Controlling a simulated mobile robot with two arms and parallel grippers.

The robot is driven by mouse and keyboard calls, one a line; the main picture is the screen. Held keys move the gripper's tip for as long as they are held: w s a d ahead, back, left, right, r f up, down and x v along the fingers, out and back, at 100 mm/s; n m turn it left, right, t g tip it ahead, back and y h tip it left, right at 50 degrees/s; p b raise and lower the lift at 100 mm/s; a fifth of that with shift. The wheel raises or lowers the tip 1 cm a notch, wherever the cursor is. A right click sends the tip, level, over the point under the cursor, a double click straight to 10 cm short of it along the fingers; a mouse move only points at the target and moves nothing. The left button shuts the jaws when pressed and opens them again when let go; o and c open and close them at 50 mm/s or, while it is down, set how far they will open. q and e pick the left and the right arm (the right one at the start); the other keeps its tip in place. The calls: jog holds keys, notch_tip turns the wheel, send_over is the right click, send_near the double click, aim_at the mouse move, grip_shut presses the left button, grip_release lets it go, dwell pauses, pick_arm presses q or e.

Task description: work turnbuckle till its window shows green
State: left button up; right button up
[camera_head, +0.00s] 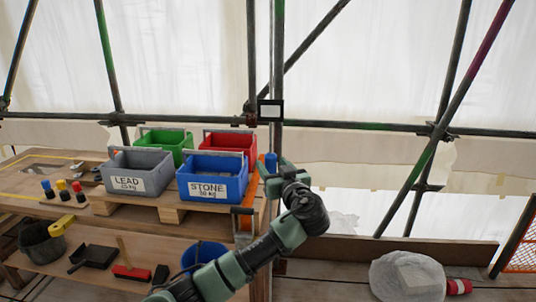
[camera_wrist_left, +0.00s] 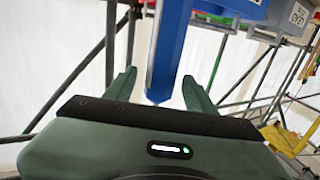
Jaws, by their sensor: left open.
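A blue, flat-sided bar (camera_wrist_left: 170,45), possibly the turnbuckle's body, fills the upper middle of the left wrist view. Its lower end lies between the two spread fingers of my left gripper (camera_wrist_left: 160,92), with gaps on both sides. In the head view a small blue piece (camera_head: 270,162) shows beside my left gripper (camera_head: 277,170), at the right end of the bench next to the scaffold pole. My left gripper is open and holds nothing. No window or green mark on the blue bar can be made out. My right gripper is out of view.
A grey LEAD crate (camera_head: 139,160), blue STONE crate (camera_head: 212,164), green crate (camera_head: 167,136) and red crate (camera_head: 229,137) stand on the wooden bench (camera_head: 80,211). A small framed panel (camera_head: 270,110) hangs on the pole. A white sack (camera_head: 405,276) lies at lower right.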

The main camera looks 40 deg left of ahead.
pick_arm(q)
jog(key=p+x, duration=0.1)
jog(key=x, duration=0.4)
jog(key=shift+c, duration=0.3)
grip_shut()
jog(key=n+g+y+b, duration=0.1)
jog(key=n+g+b, duration=0.1)
jog(key=g+b, duration=0.1)
jog(key=s+n+g+y+b, duration=0.1)
jog(key=n+g+b, duration=0.1)
jog(key=b, duration=0.4)
jog(key=shift+a+n+g+y, duration=0.2)
jog(key=shift+n+g+y, duration=0.15)
jog(key=shift+g, duration=0.45)
jog(key=shift+o, duration=0.3)
grip_release()
jog(key=shift+r, duration=0.15)
